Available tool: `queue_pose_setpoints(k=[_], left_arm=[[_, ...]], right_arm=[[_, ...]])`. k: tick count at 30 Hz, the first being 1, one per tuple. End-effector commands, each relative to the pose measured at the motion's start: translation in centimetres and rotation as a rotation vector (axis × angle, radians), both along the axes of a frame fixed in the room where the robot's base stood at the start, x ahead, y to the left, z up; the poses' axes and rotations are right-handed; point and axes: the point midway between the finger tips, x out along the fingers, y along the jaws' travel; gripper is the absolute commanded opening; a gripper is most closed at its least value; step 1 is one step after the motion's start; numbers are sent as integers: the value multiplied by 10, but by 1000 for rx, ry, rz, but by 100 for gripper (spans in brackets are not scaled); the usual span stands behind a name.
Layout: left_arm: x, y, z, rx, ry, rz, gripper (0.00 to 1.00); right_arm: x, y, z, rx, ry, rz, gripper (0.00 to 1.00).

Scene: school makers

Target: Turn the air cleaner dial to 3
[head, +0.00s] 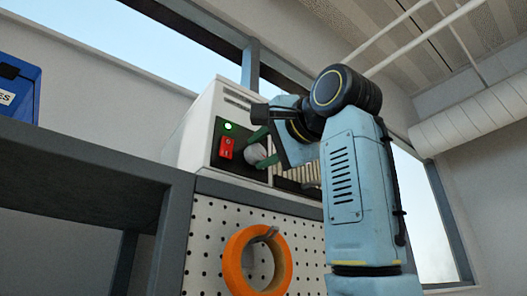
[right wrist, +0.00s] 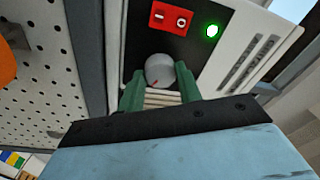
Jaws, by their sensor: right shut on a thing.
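The air cleaner (head: 203,130) is a white box with a black panel. The panel has a lit green light (head: 228,126), a red rocker switch (head: 226,148) and a round grey dial (head: 256,153). My right gripper (head: 262,148) reaches the panel from the right, its green fingers shut on the dial. In the right wrist view the dial (right wrist: 160,70) sits between the two fingertips. Its small red mark points to the lower left there. No numbers around the dial can be read. My left gripper is not in view.
The cleaner stands above a white pegboard (head: 205,235) on which an orange tape roll (head: 235,262) hangs. A dark grey shelf (head: 75,180) and a blue bin (head: 20,88) are at the left. A window frame is behind.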

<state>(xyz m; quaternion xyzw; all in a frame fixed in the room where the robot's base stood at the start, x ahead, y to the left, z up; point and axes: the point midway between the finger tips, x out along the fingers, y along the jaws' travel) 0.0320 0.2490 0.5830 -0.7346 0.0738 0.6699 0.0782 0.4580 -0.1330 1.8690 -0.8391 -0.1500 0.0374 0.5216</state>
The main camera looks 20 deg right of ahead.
Motion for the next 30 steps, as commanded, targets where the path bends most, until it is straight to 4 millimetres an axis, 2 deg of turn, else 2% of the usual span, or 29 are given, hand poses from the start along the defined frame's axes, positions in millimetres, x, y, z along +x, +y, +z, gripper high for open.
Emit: queue_pose_setpoints(k=[17, 18, 23, 30], left_arm=[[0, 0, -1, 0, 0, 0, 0], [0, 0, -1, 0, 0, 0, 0], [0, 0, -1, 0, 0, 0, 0], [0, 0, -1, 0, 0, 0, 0]], right_arm=[[-1, -1, 2, 37, 7, -1, 12], [-1, -1, 2, 37, 7, -1, 36], [-1, -1, 1, 35, 8, -1, 56], [0, 0, 1, 34, 11, 0, 56]])
